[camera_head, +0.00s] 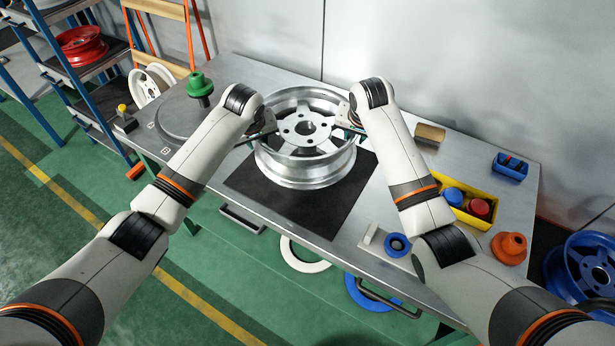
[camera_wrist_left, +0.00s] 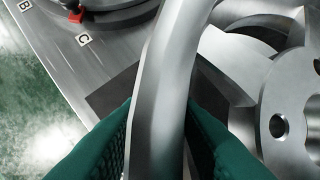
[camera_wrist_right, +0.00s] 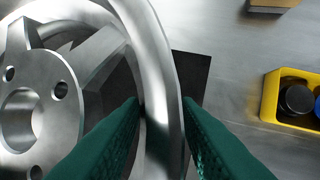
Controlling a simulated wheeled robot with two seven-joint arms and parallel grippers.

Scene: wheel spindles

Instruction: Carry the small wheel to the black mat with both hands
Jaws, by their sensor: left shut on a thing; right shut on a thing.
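The small wheel (camera_head: 303,172) is a silver spoked rim, lying with its hub face up over the black mat (camera_head: 290,205). I cannot tell whether it touches the mat or hangs just above it. My left gripper (camera_head: 262,130) is shut on the left side of its rim, which passes between the green fingers in the left wrist view (camera_wrist_left: 165,110). My right gripper (camera_head: 350,127) is shut on the right side of its rim, also between green fingers in the right wrist view (camera_wrist_right: 160,120). The mat's far part is hidden behind the wheel.
A round grey turntable (camera_head: 180,118) and a green-topped spindle (camera_head: 199,88) stand on the left of the steel bench. A yellow bin (camera_head: 477,217), a blue bin (camera_head: 510,167), a brown block (camera_head: 430,133), a blue ring (camera_head: 397,245) and an orange cone (camera_head: 508,248) are on the right.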

